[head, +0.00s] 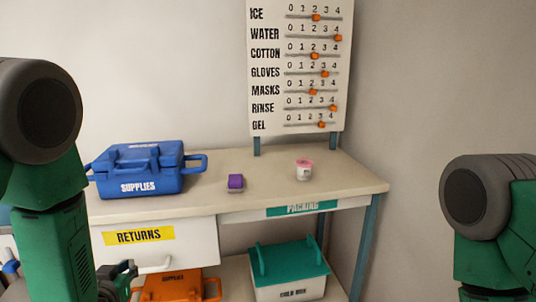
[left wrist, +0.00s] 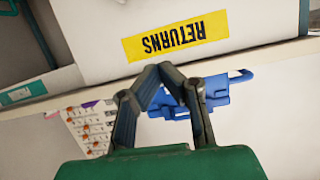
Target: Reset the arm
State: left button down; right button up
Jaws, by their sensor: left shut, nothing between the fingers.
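My left arm (head: 50,200) comes down the left side of the head view, with its green forearm upright. My left gripper (head: 122,276) is low in front of the drawer marked RETURNS (head: 150,243). In the left wrist view the gripper (left wrist: 163,70) is shut and empty, its fingertips together just by the drawer's yellow label (left wrist: 175,37). That view is upside down. My right arm (head: 490,225) shows at the right edge of the head view; its gripper is out of view.
The table (head: 270,205) holds a blue SUPPLIES box (head: 140,170), a purple item (head: 236,182) and a pink-lidded cup (head: 304,170). A board with sliders (head: 300,70) stands behind. Below are an orange box (head: 172,288) and a teal-lidded cold box (head: 288,275).

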pick_arm(q)
jog(key=s+d+f+g+h+p, duration=0.1)
jog(key=s+d+f+g+p, duration=0.1)
jog(key=s+f+g, duration=0.55)
jog(key=s+d+f+m+g+h+p, duration=0.1)
jog(key=s+f+g, duration=0.2)
jog(key=s, duration=1)
jog(key=s+d+f+m+g+p, duration=0.1)
jog(key=s+f, duration=0.4)
jog(key=s, duration=0.8)
jog(key=shift+d+g+h, duration=0.4)
jog(key=shift+d+g, duration=0.1)
jog(key=shift+g, duration=0.65)
